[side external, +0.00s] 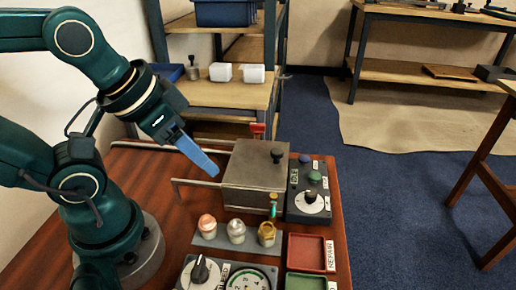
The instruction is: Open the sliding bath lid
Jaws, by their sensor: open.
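The bath (245,195) is a grey metal box on the red-brown table. Its flat sliding lid (255,165) covers the top, and no opening into the bath shows. A black knob (277,155) stands up near the lid's right end. Two thin rails (195,183) run out to the left from the bath. My gripper (211,170) is above the rails, left of the bath and apart from the knob. Its blue fingers point down and to the right. They overlap in this view, so the gap between them is hidden. Nothing shows in them.
A control box with a dial (312,201) stands right of the bath. Several small capped jars (236,231) stand in front of it. A red tray (306,252), a green tray (305,282) and a gauge panel (245,279) lie nearer the front. A shelf (225,92) stands behind.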

